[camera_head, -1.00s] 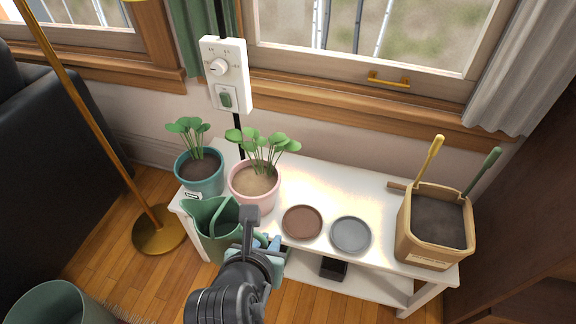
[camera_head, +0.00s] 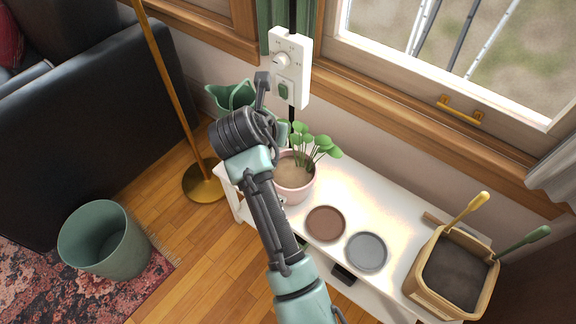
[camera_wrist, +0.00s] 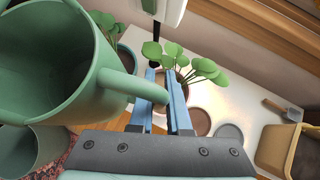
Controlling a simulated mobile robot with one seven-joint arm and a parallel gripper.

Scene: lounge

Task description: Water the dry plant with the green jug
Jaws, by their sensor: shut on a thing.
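The green jug (camera_head: 232,98) is in the air at the left end of the white bench, its open top showing in the head view. In the wrist view the jug (camera_wrist: 70,85) fills the left side. My gripper (camera_wrist: 168,88) is shut on its handle (camera_wrist: 132,84); the head view mostly hides this grip behind my wrist. The plant in the pink pot (camera_head: 293,190) has pale, dry-looking soil and green leaves (camera_head: 314,146). It stands on the bench, right of the jug. A second plant, in a teal pot (camera_wrist: 130,58), is hidden by my arm in the head view.
A brown saucer (camera_head: 326,223) and a grey saucer (camera_head: 367,251) lie on the white bench (camera_head: 385,205). A tan soil box (camera_head: 450,275) with two tools is at the right. A wall control panel (camera_head: 291,68), brass lamp pole (camera_head: 168,82) and green bin (camera_head: 104,240) are near.

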